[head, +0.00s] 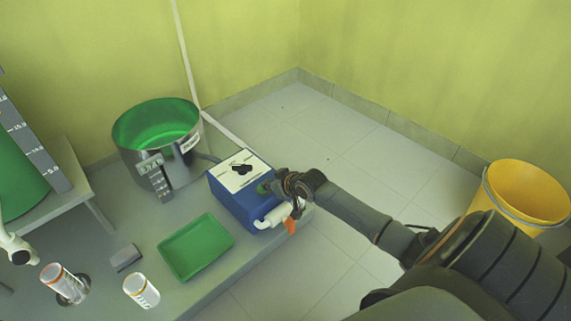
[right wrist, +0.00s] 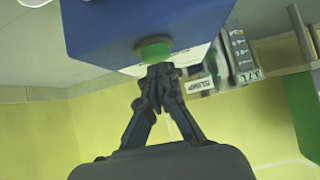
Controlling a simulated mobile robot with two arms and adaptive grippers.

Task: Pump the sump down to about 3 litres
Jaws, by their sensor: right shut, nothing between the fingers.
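The sump is a steel pot (head: 185,165) holding green liquid (head: 158,135), with a scale and a small display (head: 150,165) on its side. The display also shows in the right wrist view (right wrist: 249,75), but I cannot read its digits surely. Beside it stands a blue pump box (head: 235,208) with a black knob (head: 241,169) on its white top plate. A green button (right wrist: 154,52) is on the box's side. My right gripper (right wrist: 160,74) is shut and empty, its fingertips at the button; I cannot tell whether they press it. My left gripper is out of view.
A green tray (head: 197,247), a small grey block (head: 125,258) and two white containers (head: 141,291) (head: 63,284) are on the grey platform. A white outlet (head: 272,217) sticks out of the pump. A yellow bucket (head: 520,195) stands at right. The floor behind is clear.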

